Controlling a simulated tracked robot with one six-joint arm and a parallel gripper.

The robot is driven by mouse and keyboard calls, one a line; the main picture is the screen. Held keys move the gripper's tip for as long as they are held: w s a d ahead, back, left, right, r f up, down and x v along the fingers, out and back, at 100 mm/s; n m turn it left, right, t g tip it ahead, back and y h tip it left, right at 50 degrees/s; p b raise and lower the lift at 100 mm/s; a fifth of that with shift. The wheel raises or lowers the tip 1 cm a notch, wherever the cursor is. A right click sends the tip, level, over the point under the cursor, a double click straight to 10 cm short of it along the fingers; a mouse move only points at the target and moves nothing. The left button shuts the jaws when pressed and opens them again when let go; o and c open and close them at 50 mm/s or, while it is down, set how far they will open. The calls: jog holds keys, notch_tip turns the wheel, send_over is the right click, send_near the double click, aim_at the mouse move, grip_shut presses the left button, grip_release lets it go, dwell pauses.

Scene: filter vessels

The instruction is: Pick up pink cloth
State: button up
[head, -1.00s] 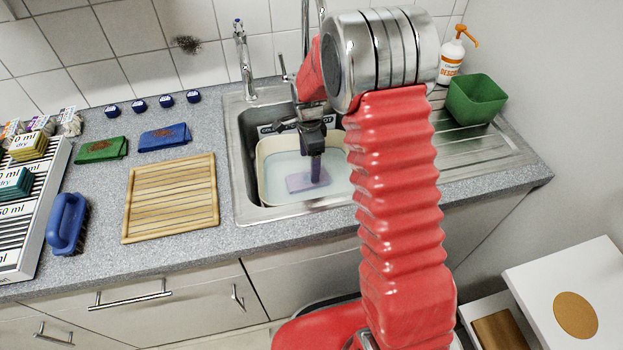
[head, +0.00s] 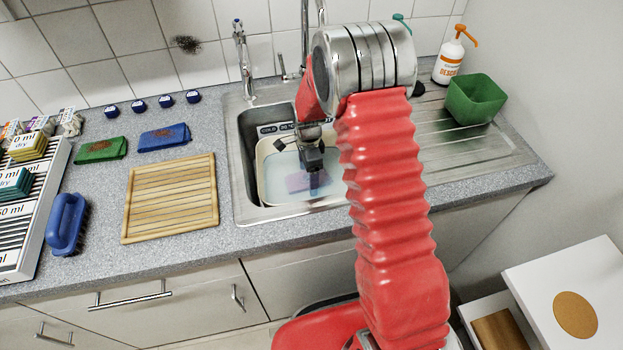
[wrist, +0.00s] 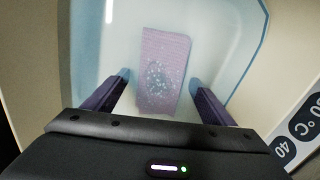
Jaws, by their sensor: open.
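The pink cloth (wrist: 164,72) lies flat under the bluish water in a cream basin (head: 264,187), which sits in the steel sink. In the wrist view it looks pinkish-purple with a pale speckled patch in its middle. In the head view the cloth (head: 298,182) is partly hidden by my gripper (head: 315,186). In the wrist view my gripper (wrist: 160,82) is open, with one finger on each side of the cloth's near part and nothing held. The fingertips look bluish, as if in the water. I cannot tell their height above the cloth.
A wooden slatted board (head: 170,198), a green cloth (head: 101,149) and a blue cloth (head: 164,137) lie on the counter left of the sink. A green tub (head: 475,99) and a spray bottle (head: 449,60) stand on the right. Taps (head: 243,60) rise behind the sink.

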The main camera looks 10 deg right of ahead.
jog(key=shift+c, duration=0.6)
jog(key=c, duration=1.1)
jog(key=shift+r, duration=0.5)
jog(key=shift+s+r, duration=0.1)
jog(key=shift+s, duration=0.1)
jog(key=s, duration=0.3)
jog(key=shift+s+r, duration=0.3)
notch_tip(320, 180, up, 13)
